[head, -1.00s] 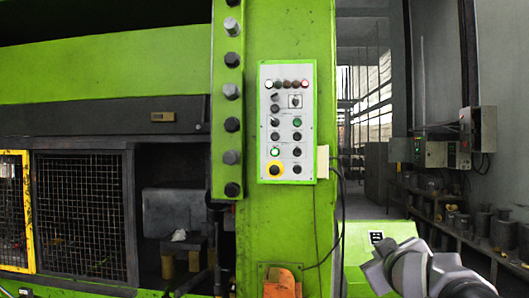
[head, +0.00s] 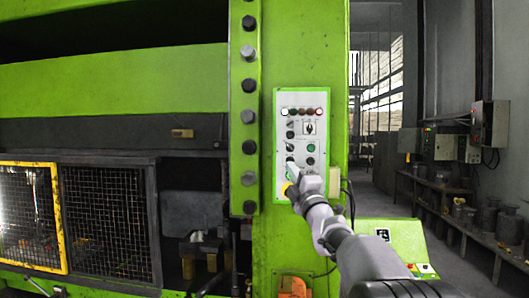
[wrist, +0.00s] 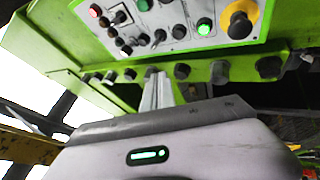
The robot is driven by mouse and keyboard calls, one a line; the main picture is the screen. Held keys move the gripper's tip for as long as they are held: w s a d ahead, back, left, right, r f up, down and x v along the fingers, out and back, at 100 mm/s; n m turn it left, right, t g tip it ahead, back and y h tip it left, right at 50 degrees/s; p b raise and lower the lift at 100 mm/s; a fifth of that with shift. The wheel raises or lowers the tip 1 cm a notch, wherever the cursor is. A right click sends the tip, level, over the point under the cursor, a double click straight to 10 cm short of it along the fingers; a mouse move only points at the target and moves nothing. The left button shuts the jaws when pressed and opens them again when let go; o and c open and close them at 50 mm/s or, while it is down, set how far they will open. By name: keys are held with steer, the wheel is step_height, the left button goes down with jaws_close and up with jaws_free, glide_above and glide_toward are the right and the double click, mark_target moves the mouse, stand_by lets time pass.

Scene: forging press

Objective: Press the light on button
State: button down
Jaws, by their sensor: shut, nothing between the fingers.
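The control panel (head: 318,190) is a light plate with rows of buttons on the green press column. It also shows at the top of the wrist view (wrist: 178,42). No label is legible, so I cannot tell which button is light on. A bright green lit button (wrist: 204,27) sits beside the yellow-collared stop button (wrist: 240,26). Another green button (head: 311,148) is on the panel's right side.
A column of dark bolts (head: 248,116) protrudes left of the panel. A mesh guard with a yellow frame (head: 61,220) is farther left. A cable and pale box (head: 335,181) are at the panel's right edge. An aisle with shelves lies at the right.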

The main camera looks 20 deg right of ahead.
steer(key=shift+w+a+r+n+y, duration=0.25)
steer(key=shift+a+n+y, duration=0.15)
steer(key=shift+n, duration=0.1)
steer(key=shift+d, duration=0.15)
steer(key=w+d+p, duration=0.3)
steer(key=w+p, duration=0.5)
steer(key=p, duration=0.3)
steer(key=shift+d, duration=0.1)
stand_by(1.6)
steer(key=shift+w+d+p, duration=0.15)
steer(key=shift+w+p, duration=0.15)
steer(key=shift+w, duration=0.15)
